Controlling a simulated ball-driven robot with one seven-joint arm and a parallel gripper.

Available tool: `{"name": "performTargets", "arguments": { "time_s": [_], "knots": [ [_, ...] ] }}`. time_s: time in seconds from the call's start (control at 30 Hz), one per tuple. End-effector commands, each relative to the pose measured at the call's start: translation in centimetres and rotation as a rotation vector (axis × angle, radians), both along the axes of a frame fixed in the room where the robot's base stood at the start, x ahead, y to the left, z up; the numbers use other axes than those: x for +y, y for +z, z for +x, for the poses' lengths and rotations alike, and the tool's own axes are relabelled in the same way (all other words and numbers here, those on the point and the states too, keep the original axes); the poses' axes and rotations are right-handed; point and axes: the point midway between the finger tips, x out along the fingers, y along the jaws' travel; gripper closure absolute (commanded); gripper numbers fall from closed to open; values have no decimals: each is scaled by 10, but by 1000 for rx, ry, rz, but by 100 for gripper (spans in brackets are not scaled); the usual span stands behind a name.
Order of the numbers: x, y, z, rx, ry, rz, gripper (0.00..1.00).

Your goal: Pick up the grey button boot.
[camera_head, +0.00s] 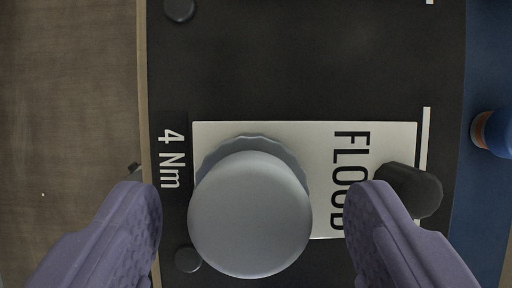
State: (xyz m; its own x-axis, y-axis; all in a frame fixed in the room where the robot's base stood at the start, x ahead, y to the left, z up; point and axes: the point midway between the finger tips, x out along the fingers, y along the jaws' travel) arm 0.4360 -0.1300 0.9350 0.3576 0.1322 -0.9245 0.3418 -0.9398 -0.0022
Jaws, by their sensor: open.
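The grey button boot (250,214) is a smooth, round grey cap with a wavy-edged base showing behind its top. It sits on a white label plate (304,135) marked "FLOOD", on a dark panel. My gripper (252,215) is open. Its two purple fingers stand on either side of the boot, with a gap on each side, and neither is seen touching it. The right finger covers part of the plate. The boot's lower sides are hidden beneath its top.
The dark panel (310,60) carries "4 Nm" lettering and small dark round pieces (179,9), (188,259). A dark knob (415,190) stands close to the right finger. A blue and orange object (494,132) lies on the blue strip at right. Brown surface (65,100) at left is mostly clear.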

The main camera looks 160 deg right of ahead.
Motion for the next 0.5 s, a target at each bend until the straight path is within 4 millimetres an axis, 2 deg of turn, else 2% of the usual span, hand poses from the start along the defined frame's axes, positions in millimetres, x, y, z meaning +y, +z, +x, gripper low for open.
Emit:
{"name": "performTargets", "arguments": {
  "time_s": [0.03, 0.23, 0.5],
  "knots": [
    [1, -6, 2, 0, 1, 0, 27],
    [0, -4, 2, -2, -1, -1, 27],
    [0, -4, 2, -2, -1, -1, 89]
  ]
}}
